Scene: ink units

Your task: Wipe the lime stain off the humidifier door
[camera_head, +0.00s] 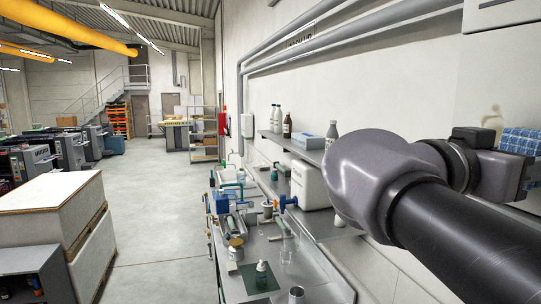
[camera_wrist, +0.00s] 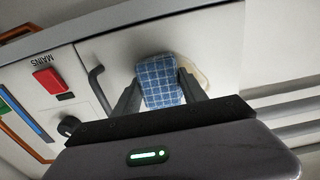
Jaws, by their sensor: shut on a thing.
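My gripper (camera_wrist: 160,90) is shut on a blue checked cloth (camera_wrist: 158,72), with a dark finger on each side of it. In the head view the cloth (camera_head: 520,140) shows at the right edge, in front of the pale humidifier door (camera_head: 480,75). A yellowish-brown lime stain (camera_head: 492,115) shows on the door, just up and left of the cloth. In the wrist view the stain (camera_wrist: 200,70) shows as a pale tan patch beside and partly behind the cloth on the door (camera_wrist: 225,45). I cannot tell whether the cloth touches the door.
A dark door handle (camera_wrist: 98,88), a red MAINS switch (camera_wrist: 47,80) and a black knob (camera_wrist: 69,126) lie left of the gripper. Pipes (camera_head: 330,35) run along the wall.

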